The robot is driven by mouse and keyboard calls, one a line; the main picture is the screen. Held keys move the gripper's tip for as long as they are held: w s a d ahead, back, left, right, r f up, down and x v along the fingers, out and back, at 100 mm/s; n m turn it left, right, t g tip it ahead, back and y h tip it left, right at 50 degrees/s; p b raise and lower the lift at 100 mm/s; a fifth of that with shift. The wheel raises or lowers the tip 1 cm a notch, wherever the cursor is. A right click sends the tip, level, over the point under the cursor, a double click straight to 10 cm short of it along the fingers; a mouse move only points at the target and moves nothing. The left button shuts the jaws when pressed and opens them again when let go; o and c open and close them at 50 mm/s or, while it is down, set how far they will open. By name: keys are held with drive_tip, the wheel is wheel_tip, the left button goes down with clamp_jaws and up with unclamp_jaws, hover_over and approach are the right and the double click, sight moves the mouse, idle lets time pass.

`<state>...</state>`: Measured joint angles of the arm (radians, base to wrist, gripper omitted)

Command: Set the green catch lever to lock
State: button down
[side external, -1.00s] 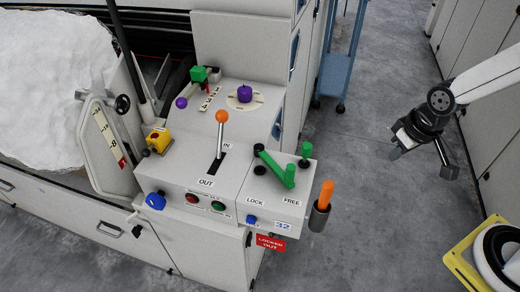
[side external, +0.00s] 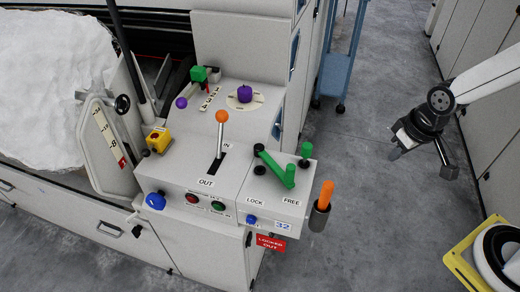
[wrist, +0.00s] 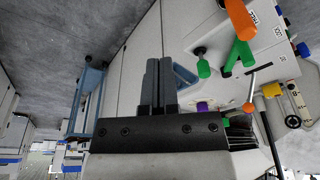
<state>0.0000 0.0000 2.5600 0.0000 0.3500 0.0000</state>
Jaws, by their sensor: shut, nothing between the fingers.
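The green catch lever (side external: 275,168) is on the right part of the grey-white control panel, between the LOCK label (side external: 255,202) and the FREE label (side external: 291,202). Its black pivot end is at the back left, and its handle end points to the front right, towards FREE. The lever also shows in the wrist view (wrist: 238,57), partly crowded by other handles. A separate green knob (side external: 306,152) stands at its right. My gripper (side external: 395,154) is well right of the panel, above the floor, touching nothing. In the wrist view its fingers (wrist: 158,70) are together and empty.
An orange handle (side external: 326,194) stands in a holder on the panel's right side. Left of the catch lever is an orange-knobbed lever (side external: 222,118). A blue trolley (side external: 340,70) stands behind. Open floor lies between panel and gripper.

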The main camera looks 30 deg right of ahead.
drive_tip(key=shift+w, duration=0.1)
drive_tip(key=w+a+m+g+y, duration=0.2)
drive_tip(key=w+a+m, duration=0.3)
drive_tip(key=w+m, duration=0.2)
drive_tip(key=w+a+f+m+g+y, duration=0.1)
drive_tip(key=w+a+m+y, duration=0.1)
drive_tip(key=w+a+m, duration=0.3)
drive_tip(key=shift+w+a+f+m+g, duration=0.2)
drive_tip(key=shift+w+m+g, duration=0.2)
drive_tip(key=shift+w+m, duration=1.3)
drive_tip(key=shift+w+n, duration=0.25)
drive_tip(key=shift+n, duration=0.05)
drive_tip(key=shift+x, duration=5)
drive_tip(key=shift+a, duration=0.1)
